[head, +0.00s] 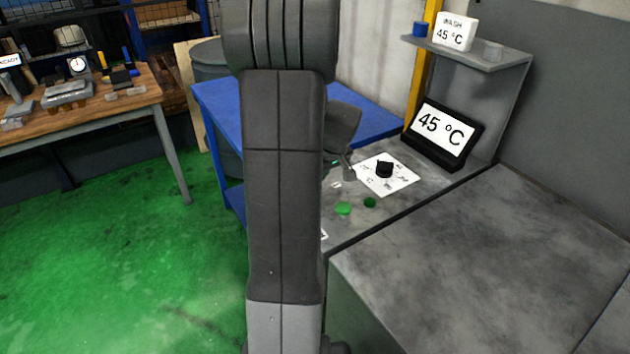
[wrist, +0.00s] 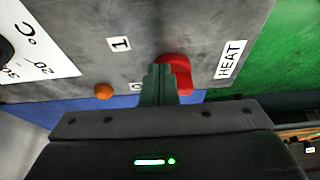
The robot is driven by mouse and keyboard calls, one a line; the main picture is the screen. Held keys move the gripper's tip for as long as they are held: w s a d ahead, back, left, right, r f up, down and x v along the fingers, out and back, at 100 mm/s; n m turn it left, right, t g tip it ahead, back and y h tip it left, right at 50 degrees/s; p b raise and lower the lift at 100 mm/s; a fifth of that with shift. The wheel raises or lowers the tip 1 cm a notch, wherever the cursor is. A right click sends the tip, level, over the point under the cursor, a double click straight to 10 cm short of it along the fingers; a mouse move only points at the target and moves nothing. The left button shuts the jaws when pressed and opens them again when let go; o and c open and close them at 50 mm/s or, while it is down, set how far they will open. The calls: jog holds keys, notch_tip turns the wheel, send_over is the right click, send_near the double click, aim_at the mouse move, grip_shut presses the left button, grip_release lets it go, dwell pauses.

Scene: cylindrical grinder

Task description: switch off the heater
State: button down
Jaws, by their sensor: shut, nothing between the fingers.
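A red switch (wrist: 178,68) sits on a grey panel beside a HEAT label (wrist: 230,60) in the wrist view. A 1 label (wrist: 119,44) and a partly covered 0 mark (wrist: 136,87) lie to its left. My gripper (wrist: 160,70) is shut and empty, its fingers overlapping the red switch's left side; I cannot tell whether they touch it. The switch's exact position is unclear. An orange round lamp or button (wrist: 104,91) is left of the fingers. In the head view my arm hides the switch.
A dial on a white plate (head: 400,180), two green round parts (head: 343,208) and a 45 °C display (head: 443,130) are on the grey bench. A shelf (head: 480,57) stands above. A blue table (head: 375,118) is behind; green floor is clear at left.

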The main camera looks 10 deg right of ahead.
jog(key=shift+w+d+f+n+g+y+b, duration=0.15)
jog(key=shift+w+n+y+b, duration=0.1)
jog(key=shift+n+b, duration=0.45)
jog(key=shift+w+d+r+n+g+y+b, duration=0.15)
jog(key=shift+n+y+b, duration=0.1)
jog(key=shift+n+b, duration=0.4)
jog(key=shift+w+d+n+g+y+b, duration=0.15)
jog(key=shift+n+b, duration=0.15)
jog(key=shift+n, duration=0.4)
jog(key=shift+w+n+g+y+b, duration=0.15)
jog(key=shift+n+b, duration=0.15)
jog(key=shift+n, duration=0.35)
jog(key=shift+w+n, duration=0.1)
jog(key=shift+n, duration=0.4)
jog(key=shift+w+b, duration=0.25)
jog(key=shift+b, duration=0.15)
jog(key=shift+d, duration=0.1)
jog(key=v, duration=1.4)
jog(key=shift+w, duration=0.25)
jog(key=shift+d+f, duration=0.1)
